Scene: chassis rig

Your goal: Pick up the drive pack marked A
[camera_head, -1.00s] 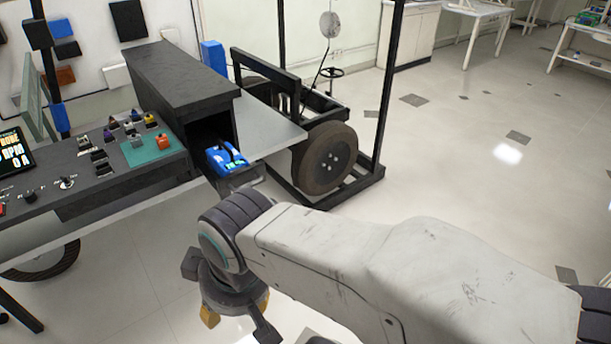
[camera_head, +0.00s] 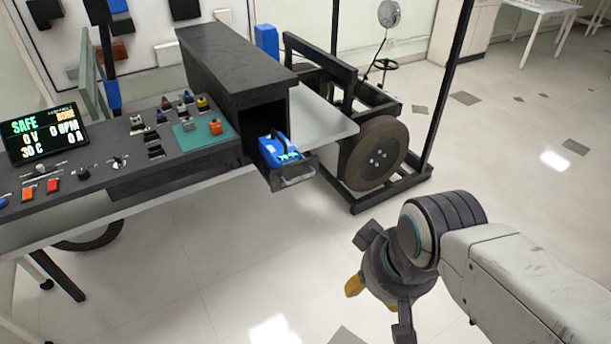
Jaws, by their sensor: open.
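A blue pack (camera_head: 281,150) with a dark handle and a small light label sits in a pulled-out drawer (camera_head: 297,178) at the open end of a long dark housing (camera_head: 222,62). I cannot read the label, so I cannot tell if it is marked A. My gripper (camera_head: 378,300) hangs over the floor at the lower right, in front of and to the right of the drawer, well apart from it. It points downward with its jaws open and empty.
The bench carries a control panel (camera_head: 100,165) with switches and a screen (camera_head: 42,132) reading SAFE. A wheel rig (camera_head: 375,160) with dark upright posts stands right of the drawer. The floor (camera_head: 240,260) in front is clear.

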